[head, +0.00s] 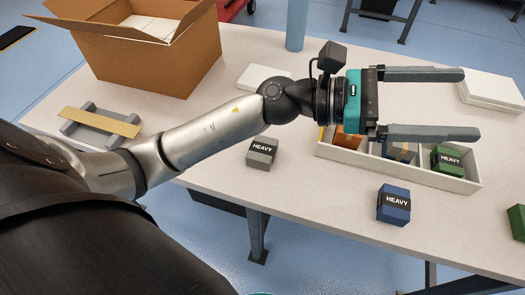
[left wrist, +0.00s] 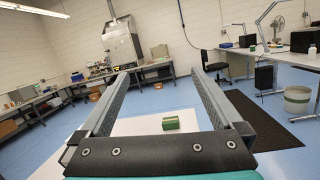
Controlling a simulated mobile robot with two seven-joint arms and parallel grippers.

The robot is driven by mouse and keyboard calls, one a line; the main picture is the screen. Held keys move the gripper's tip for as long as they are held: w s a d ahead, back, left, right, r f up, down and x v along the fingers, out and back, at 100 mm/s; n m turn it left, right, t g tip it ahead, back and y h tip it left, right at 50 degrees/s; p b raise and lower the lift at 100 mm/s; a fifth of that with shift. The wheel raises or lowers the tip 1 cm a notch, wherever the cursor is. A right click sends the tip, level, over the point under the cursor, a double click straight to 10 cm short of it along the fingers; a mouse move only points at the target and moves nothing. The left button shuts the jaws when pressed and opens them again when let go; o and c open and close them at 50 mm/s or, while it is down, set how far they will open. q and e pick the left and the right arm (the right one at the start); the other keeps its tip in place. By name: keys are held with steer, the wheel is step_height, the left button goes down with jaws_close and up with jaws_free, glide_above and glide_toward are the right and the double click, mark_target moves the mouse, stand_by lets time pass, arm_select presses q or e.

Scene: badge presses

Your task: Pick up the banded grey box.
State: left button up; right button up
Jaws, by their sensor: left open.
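The grey box (head: 262,153) stands on the white table, with a dark band marked HEAVY across it. It is below my left forearm in the head view, left of the divided tray, and nothing holds it. My left gripper (head: 472,103) is open and empty, pointing right above the tray, well to the right of the grey box. In the left wrist view the open fingers (left wrist: 160,85) frame the room, and the grey box does not show there.
A blue HEAVY box (head: 394,205) stands in front. A cardboard carton (head: 150,60) and a grey stand (head: 100,125) are at left.

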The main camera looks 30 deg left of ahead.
arm_select(q)
step_height(320, 180, down, 6)
steer(key=s+m+g+y, duration=0.25)
steer(key=m+g, duration=0.25)
steer(key=m, duration=0.3)
steer(key=m+g+y+b, duration=0.1)
steer(key=m+y, duration=0.8)
steer(key=y, duration=0.8)
glide_above(263, 148)
step_height(263, 148, down, 19)
steer(key=shift+d+r, duration=0.15)
steer(key=shift+r, duration=0.05)
steer(key=f, duration=0.2)
steer(key=f+b, duration=0.1)
steer(key=f, duration=0.2)
steer(key=shift+s+a+f, duration=0.1)
steer(key=shift+a+f, duration=0.1)
steer(key=shift+f, duration=0.45)
steer(key=c, duration=1.2)
jaws_close()
arm_select(e)
steer(key=shift+w+d+f, duration=0.4)
steer(key=shift+w+f, duration=0.05)
steer(key=shift+f, duration=0.15)
steer(key=shift+w+d+f, duration=0.35)
steer(key=shift+w+f, duration=0.1)
steer(key=shift+f, duration=0.1)
